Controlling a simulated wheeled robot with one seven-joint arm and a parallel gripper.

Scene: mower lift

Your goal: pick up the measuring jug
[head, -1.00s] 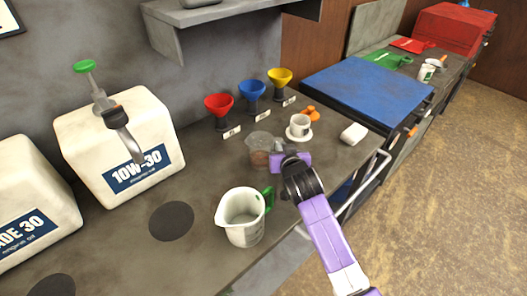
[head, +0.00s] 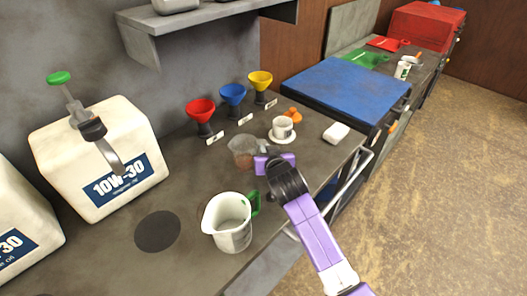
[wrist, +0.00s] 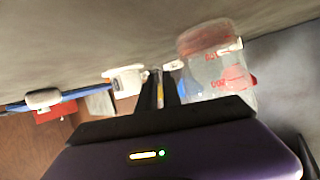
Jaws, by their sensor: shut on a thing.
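A clear measuring jug (head: 242,153) with red marks and a reddish-brown bottom stands upright on the grey bench. In the wrist view the jug (wrist: 217,65) appears upside down, right of my fingers. My gripper (head: 258,154) is at the jug's right side in the head view. Its two dark fingers (wrist: 161,88) are close together, shut at the jug's handle side; the exact grip is hidden. A white jug (head: 228,222) with a green handle stands nearer on the bench, left of my arm.
Behind are red (head: 201,110), blue (head: 232,94) and yellow (head: 260,80) funnels. A white cup on a saucer (head: 282,138) and a white block (head: 336,133) stand to the right. A large oil canister (head: 100,160) is at left. Bench between canister and jugs is mostly clear.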

